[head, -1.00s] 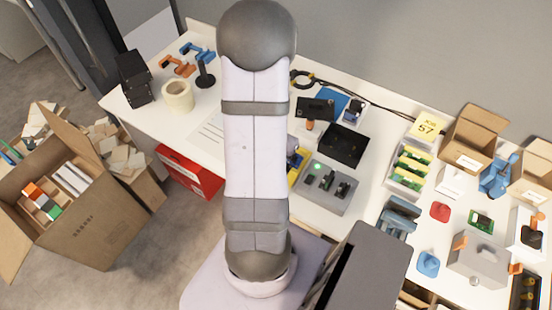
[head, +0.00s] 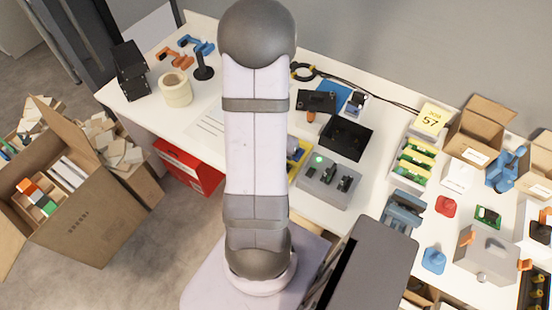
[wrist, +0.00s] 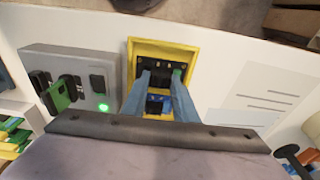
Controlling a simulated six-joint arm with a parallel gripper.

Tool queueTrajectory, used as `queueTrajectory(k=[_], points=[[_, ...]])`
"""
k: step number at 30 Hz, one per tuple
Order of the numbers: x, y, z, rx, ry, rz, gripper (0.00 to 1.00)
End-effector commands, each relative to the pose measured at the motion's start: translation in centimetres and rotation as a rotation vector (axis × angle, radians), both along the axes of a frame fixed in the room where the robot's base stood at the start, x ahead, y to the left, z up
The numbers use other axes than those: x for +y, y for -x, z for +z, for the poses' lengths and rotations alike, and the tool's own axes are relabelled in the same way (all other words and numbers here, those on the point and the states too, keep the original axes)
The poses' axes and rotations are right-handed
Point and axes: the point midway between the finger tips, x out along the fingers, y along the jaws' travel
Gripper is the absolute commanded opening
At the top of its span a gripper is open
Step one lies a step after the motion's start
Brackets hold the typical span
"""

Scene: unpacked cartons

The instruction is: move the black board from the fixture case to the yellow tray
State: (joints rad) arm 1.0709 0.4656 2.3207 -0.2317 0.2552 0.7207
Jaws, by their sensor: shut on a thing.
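The black board (wrist: 160,74) is between my fingertips, over or in the upper part of the yellow tray (wrist: 190,52). I cannot tell whether it touches the tray floor. My gripper (wrist: 161,78) is shut on it in the wrist view. A small blue part (wrist: 156,104) lies in the tray between my fingers. The grey fixture case (wrist: 62,62) with a lit green lamp is just left of the tray, holding black clamps and a green part.
A black open box (head: 347,138) stands behind the fixture case. A bin of green boards (head: 412,160) is to its right. White paper (wrist: 270,98) lies flat to the right of the tray, where the table is mostly clear. A black stand (wrist: 296,155) is at lower right.

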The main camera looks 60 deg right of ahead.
Motion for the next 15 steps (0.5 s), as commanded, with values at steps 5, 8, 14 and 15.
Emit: queueTrajectory(k=[5,8,14,15], points=[[0.0,0.0,-0.7,0.0,0.0,0.0,0.01],[0.0,0.0,-0.9,0.0,0.0,0.0,0.01],[0.0,0.0,-1.5,0.0,0.0,0.0,0.01],[0.0,0.0,-1.6,0.0,0.0,0.0,0.01]])
